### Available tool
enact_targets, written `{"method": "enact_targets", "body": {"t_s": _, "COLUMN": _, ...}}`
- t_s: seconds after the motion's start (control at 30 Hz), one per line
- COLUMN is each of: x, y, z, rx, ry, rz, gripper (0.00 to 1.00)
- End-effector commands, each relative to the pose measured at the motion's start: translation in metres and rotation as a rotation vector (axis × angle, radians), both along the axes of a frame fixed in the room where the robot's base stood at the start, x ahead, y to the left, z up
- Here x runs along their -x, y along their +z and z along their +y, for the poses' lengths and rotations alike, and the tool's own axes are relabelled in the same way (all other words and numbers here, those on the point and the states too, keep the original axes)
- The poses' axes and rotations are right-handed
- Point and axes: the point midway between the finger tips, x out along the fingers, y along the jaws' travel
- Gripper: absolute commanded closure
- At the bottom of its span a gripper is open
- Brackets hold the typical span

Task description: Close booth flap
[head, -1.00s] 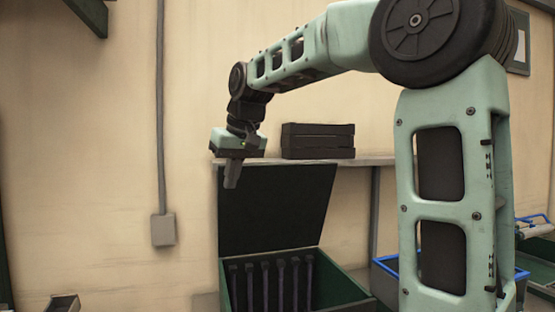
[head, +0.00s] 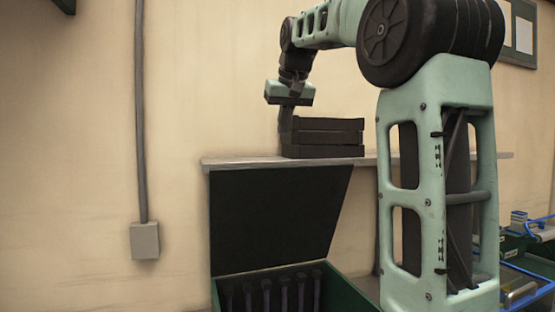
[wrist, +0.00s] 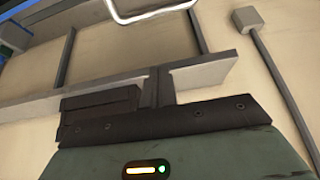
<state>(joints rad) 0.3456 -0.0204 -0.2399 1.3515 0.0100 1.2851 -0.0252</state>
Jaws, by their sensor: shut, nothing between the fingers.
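The booth flap (head: 275,218) is a large dark panel standing raised and leaning back at the rear of a green-edged booth (head: 350,292). Dark upright strips (head: 270,290) show inside the booth. The booth is cut off by the bottom of the head view. My gripper (head: 286,120) is shut and empty, pointing down above the flap's top edge and apart from it in the picture. In the wrist view my gripper (wrist: 160,88) shows as dark fingers beyond its green body. I cannot clearly make out the flap in the wrist view.
A grey shelf (head: 450,156) runs along the wall behind the flap, with a stack of black trays (head: 335,138) on it beside my gripper. A conduit with a grey box (head: 144,240) is on the left wall. Blue-rimmed bins (head: 530,280) stand at right.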

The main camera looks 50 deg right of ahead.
Motion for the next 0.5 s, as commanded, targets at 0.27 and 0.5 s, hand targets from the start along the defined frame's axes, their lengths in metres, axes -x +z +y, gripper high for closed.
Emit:
{"method": "enact_targets", "body": {"t_s": 0.27, "x": -0.014, "y": -0.029, "z": -0.009, "rx": -0.003, "ry": 0.0, "rz": 0.005, "gripper": 1.0}}
{"method": "enact_targets", "body": {"t_s": 0.5, "x": -0.035, "y": -0.072, "z": -0.022, "rx": -0.003, "ry": 0.0, "rz": 0.007, "gripper": 1.0}}
